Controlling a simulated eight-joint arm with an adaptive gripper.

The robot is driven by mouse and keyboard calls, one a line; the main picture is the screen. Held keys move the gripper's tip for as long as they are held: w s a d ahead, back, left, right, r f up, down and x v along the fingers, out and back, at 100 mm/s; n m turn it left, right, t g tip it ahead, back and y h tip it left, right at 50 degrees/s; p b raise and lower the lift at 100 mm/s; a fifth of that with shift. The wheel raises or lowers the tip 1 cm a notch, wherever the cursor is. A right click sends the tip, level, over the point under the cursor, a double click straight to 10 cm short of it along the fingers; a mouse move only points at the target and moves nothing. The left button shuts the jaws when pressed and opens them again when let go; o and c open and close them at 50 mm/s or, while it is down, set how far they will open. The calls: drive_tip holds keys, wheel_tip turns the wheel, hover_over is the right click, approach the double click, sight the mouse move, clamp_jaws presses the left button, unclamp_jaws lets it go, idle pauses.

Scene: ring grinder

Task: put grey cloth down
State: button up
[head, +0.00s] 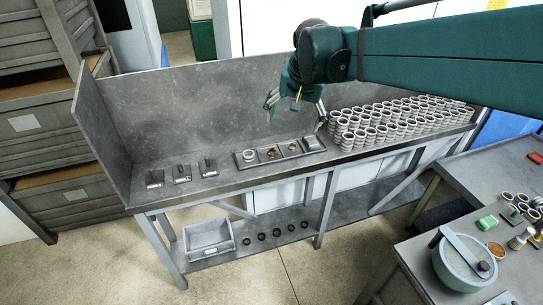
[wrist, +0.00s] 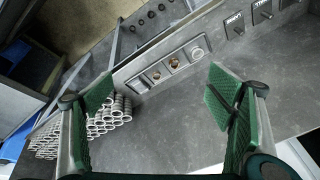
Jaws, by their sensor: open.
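A small grey folded piece, which looks like the grey cloth (head: 313,143), lies in the right-end compartment of a dark tray (head: 262,162) on the grey bench. In the wrist view the cloth (wrist: 138,86) is at the left end of the tray (wrist: 162,82). My gripper (head: 296,108) is open, with its fingers spread above the bench behind the tray. In the wrist view nothing is between the green finger pads of my gripper (wrist: 160,92). It is apart from the cloth.
The tray also holds a pale ring (head: 249,155) and two brownish pieces (head: 271,153). Many stacked rings (head: 385,125) stand close on the right. A grey bin (head: 208,240) is on the lower shelf. A bench wall rises behind.

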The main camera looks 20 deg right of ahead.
drive_tip(key=s+a+f+n+t, duration=0.1)
drive_tip(key=s+a+f+n, duration=0.1)
drive_tip(key=s, duration=0.5)
drive_tip(key=s+a+f+n+t, duration=0.1)
drive_tip(key=s+a+f+n, duration=0.1)
drive_tip(key=s, duration=0.6)
drive_tip(key=s+a+f+n+t, duration=0.1)
drive_tip(key=s+a+f+n, duration=0.2)
drive_tip(key=s, duration=0.4)
drive_tip(key=shift+s+a+y, duration=0.2)
drive_tip(key=shift+a+y, duration=0.1)
drive_tip(key=shift+a, duration=0.45)
wheel_tip(320, 180, down, 10)
drive_tip(key=b, duration=0.9)
drive_tip(key=shift+r+b, duration=0.15)
drive_tip(key=shift+b, duration=0.25)
drive_tip(key=shift+o, duration=0.5)
